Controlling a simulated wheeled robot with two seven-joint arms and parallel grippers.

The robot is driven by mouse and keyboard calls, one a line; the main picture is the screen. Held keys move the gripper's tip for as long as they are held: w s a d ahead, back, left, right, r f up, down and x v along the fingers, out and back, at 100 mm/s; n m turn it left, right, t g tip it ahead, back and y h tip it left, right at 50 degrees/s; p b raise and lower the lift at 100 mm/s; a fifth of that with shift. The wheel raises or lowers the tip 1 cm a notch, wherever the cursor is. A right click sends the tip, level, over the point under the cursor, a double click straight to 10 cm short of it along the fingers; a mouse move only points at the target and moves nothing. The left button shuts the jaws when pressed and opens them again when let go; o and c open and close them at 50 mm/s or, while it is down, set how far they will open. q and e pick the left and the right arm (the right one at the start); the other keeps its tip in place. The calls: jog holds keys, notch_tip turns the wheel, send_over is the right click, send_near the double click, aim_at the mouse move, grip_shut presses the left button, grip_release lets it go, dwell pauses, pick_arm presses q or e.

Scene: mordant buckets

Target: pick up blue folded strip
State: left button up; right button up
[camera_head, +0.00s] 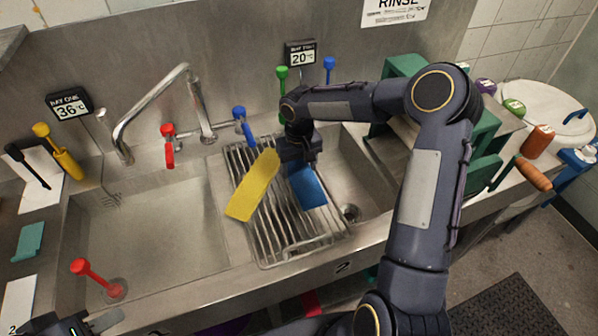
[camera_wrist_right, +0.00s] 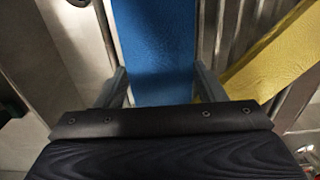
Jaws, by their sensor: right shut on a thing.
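The blue folded strip (camera_head: 307,187) is over the wire rack in the right part of the sink. In the right wrist view the blue folded strip (camera_wrist_right: 155,40) runs between the two fingers. My right gripper (camera_head: 298,166) is shut on it; the fingers also show in the right wrist view (camera_wrist_right: 160,82). The arm hides the strip's upper end in the head view. Whether the strip touches the rack is unclear. My left gripper (camera_head: 80,325) is cut off at the bottom left corner, and its jaws cannot be made out.
A yellow strip (camera_head: 252,185) lies on the wire rack (camera_head: 285,245), just left of the blue one. The left basin (camera_head: 150,235) is mostly clear, with a red-handled plug (camera_head: 90,275) at its front. A faucet (camera_head: 150,95) and colored taps stand behind. Green holders (camera_head: 405,65) stand right.

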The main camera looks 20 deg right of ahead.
aim_at(299, 171)
jog(key=shift+c, duration=1)
notch_tip(299, 171, up, 10)
jog(key=p, duration=0.6)
